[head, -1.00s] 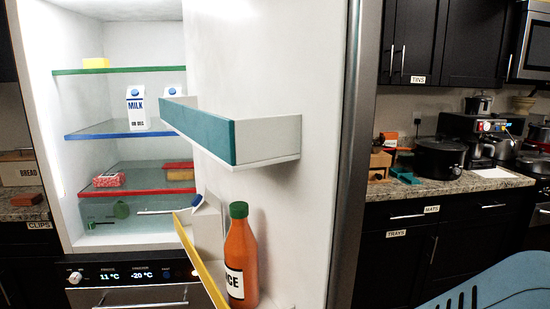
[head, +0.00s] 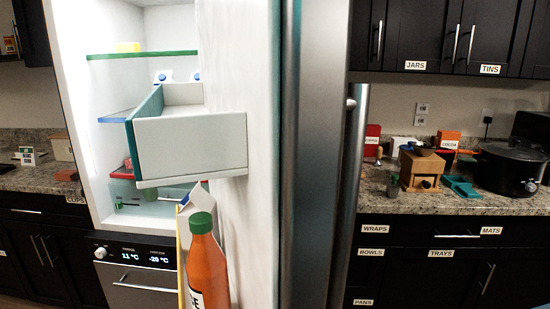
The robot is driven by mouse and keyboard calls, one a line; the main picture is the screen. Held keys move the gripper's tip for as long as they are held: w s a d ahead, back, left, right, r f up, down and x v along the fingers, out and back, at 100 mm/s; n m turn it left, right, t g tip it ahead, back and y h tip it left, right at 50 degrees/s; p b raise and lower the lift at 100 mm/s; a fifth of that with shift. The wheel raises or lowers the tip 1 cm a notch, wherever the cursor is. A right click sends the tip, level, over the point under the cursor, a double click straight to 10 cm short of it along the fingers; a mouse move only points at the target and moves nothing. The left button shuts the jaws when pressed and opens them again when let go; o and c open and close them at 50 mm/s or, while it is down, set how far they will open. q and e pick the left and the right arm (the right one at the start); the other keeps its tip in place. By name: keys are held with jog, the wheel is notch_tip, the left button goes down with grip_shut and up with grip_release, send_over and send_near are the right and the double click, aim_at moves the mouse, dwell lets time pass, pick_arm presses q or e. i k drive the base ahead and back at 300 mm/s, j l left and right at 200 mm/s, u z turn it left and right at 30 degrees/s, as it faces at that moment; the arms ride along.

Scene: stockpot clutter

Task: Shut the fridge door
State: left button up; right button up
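The fridge (head: 72,115) stands open at the left, its lit shelves partly hidden behind the door. The fridge door (head: 238,215) stands wide open toward me, seen nearly edge-on. An orange juice bottle with a green cap (head: 205,265) and a white carton (head: 190,206) stand in the lower bin. The door's steel edge (head: 308,150) and its long bar handle (head: 350,190) face right. Neither of my grippers is in view.
A counter (head: 400,203) with a wooden grinder (head: 420,168) and a black pot (head: 508,166) runs behind the door at the right. Labelled dark drawers (head: 430,235) lie below it.

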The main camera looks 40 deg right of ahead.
aim_at(276, 125)
jog(key=l, duration=0.55)
jog(key=k+l, duration=0.15)
jog(key=l, duration=0.95)
jog(key=k, duration=0.05)
